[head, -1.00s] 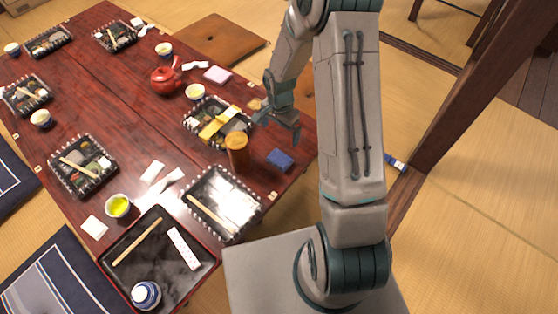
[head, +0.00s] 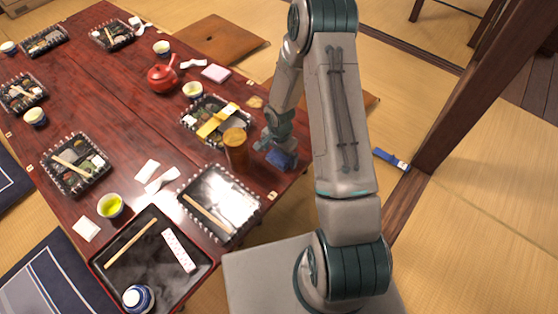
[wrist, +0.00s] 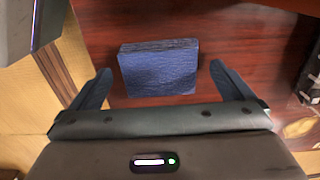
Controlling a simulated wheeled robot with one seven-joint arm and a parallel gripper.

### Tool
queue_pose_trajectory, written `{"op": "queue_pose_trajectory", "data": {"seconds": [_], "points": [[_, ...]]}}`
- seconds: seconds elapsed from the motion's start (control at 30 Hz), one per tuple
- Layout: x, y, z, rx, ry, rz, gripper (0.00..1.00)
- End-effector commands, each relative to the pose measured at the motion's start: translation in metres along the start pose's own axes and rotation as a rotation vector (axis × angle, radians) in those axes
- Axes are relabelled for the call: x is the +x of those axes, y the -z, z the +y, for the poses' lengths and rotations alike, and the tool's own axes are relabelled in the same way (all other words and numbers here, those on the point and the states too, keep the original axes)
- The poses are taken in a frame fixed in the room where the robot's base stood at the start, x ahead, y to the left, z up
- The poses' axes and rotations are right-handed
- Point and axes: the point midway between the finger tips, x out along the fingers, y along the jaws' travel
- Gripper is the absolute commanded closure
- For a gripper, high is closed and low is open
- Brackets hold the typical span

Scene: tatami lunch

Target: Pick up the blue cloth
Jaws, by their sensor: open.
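The blue cloth (head: 284,159) is a small folded block lying on the dark red table (head: 135,130), close to the edge on my side. In the wrist view the blue cloth (wrist: 158,68) lies ahead of my gripper, roughly between the lines of its two fingers. My gripper (wrist: 160,88) is open and empty there, with one finger on each side. In the head view my gripper (head: 268,150) is over the left part of the cloth and hides some of it. I cannot tell whether the fingers touch it.
A brown cylindrical container (head: 236,152) stands just left of my gripper. A bento tray with a yellow strip (head: 188,128) is behind it, and an emptier tray (head: 232,232) is in front. A blue-and-white object (head: 392,160) lies on the floor to the right.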

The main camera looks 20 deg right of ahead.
Motion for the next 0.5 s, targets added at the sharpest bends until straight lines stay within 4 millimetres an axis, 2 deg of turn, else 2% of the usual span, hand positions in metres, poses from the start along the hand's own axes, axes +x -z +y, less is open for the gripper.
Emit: {"op": "queue_pose_trajectory", "data": {"seconds": [0.1,0.33,0.5], "points": [[0.0097,0.0002,-0.0003,0.001,0.000,0.000,0.00],[0.0094,0.0004,-0.0002,0.001,0.000,0.001,0.00],[0.0093,0.0004,-0.0001,0.001,0.000,0.001,0.45]]}}
